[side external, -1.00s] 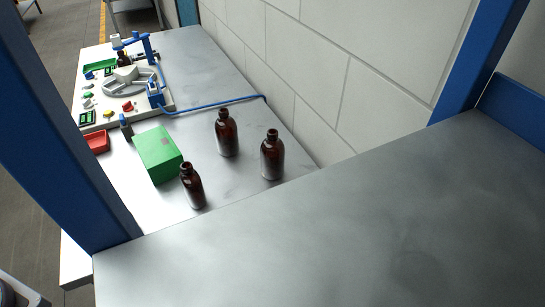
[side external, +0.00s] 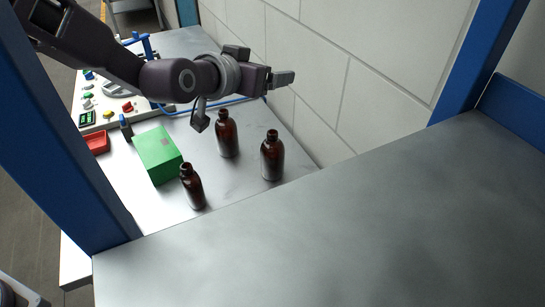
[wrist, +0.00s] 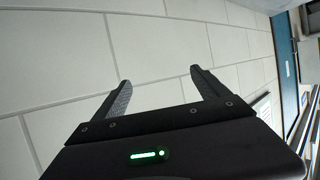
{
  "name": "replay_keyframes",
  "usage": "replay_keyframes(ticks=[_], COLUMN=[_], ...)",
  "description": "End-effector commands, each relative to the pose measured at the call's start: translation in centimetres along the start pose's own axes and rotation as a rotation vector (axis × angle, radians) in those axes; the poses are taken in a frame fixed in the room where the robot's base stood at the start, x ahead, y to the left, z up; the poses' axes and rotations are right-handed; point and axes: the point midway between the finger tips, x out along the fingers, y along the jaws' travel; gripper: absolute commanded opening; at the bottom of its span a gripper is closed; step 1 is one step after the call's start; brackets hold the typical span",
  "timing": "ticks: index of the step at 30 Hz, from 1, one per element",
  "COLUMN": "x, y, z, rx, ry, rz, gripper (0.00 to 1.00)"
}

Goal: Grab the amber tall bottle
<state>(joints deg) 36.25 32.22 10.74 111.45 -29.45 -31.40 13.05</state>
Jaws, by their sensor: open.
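Three amber bottles stand upright on the grey bench: a back one (side external: 228,137), a right one (side external: 272,158) near the wall, and a slimmer front one (side external: 193,188) beside the green box. They look close in height, so I cannot tell for sure which is the tall one. My gripper (side external: 283,78) is above and behind the bottles, pointing right toward the wall, touching none of them. In the wrist view my gripper (wrist: 162,78) has its two fingers spread and empty, with only wall between them. No bottle shows in the wrist view.
A green box (side external: 158,154) and a red tray (side external: 98,142) lie left of the bottles. A white board with small parts (side external: 88,117) is farther back. A block wall (side external: 320,75) bounds the right. Blue posts (side external: 75,150) and a grey shelf (side external: 330,235) are in front.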

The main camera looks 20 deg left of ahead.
Motion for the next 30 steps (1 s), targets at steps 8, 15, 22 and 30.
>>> replay_keyframes(ticks=[8,15,22,30], x=[5.5,9.3,12.0,16.4], y=[0.0,0.0,0.1,0.3], z=[13.7,22.5,23.0,22.6], rx=[0.001,-0.002,-0.004,-0.003], ry=[-0.009,-0.001,0.005,0.003], rz=[0.001,0.002,0.001,0.002], gripper=[0.84,0.84,0.84,0.84])
